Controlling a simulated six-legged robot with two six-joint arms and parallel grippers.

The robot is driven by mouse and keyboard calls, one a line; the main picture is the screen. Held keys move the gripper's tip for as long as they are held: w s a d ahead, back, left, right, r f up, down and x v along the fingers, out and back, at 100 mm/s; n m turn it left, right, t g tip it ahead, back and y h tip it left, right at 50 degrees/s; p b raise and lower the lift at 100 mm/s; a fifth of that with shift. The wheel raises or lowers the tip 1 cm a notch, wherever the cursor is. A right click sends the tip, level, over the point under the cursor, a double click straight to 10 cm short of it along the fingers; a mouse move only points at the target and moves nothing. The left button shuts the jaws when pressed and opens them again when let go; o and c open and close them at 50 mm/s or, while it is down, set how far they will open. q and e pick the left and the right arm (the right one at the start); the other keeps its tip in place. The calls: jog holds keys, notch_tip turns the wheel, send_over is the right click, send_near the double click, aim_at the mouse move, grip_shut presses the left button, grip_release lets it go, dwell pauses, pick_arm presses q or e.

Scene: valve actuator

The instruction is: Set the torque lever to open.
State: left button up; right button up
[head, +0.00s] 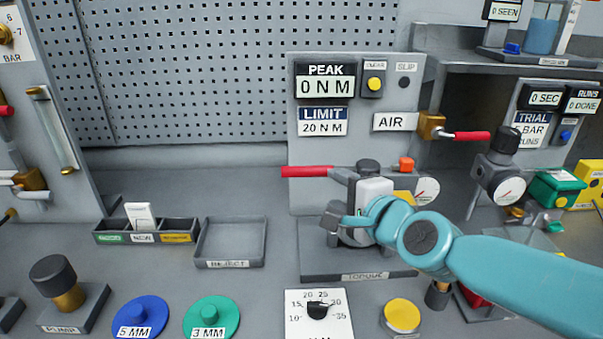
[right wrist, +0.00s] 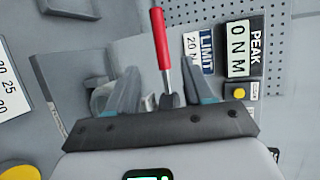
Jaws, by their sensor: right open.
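The torque lever has a red handle (head: 307,171) that points left from the top of the torque unit, above the base labelled TORQUE (head: 352,266). My right gripper (head: 335,215) is open and empty in front of the unit, below the lever in the head view. In the right wrist view the red handle (right wrist: 161,40) shows in the gap between the two open fingers (right wrist: 162,78); I cannot tell how far beyond them it lies. My arm and gripper hide part of the unit. My left gripper is not in view.
The panel's PEAK display (head: 325,81) reads 0 N M, above a LIMIT label of 20 N M. A second red-handled lever (head: 465,136) sits by the AIR label. A dial (head: 318,312) stands in front. The reject tray (head: 231,242) is empty.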

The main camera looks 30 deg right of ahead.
aim_at(307, 174)
jog(key=b+x, duration=0.1)
jog(key=x, duration=1.4)
jog(key=shift+w, duration=0.3)
grip_shut()
jog(key=shift+f+b, duration=0.1)
jog(key=shift+b, duration=0.3)
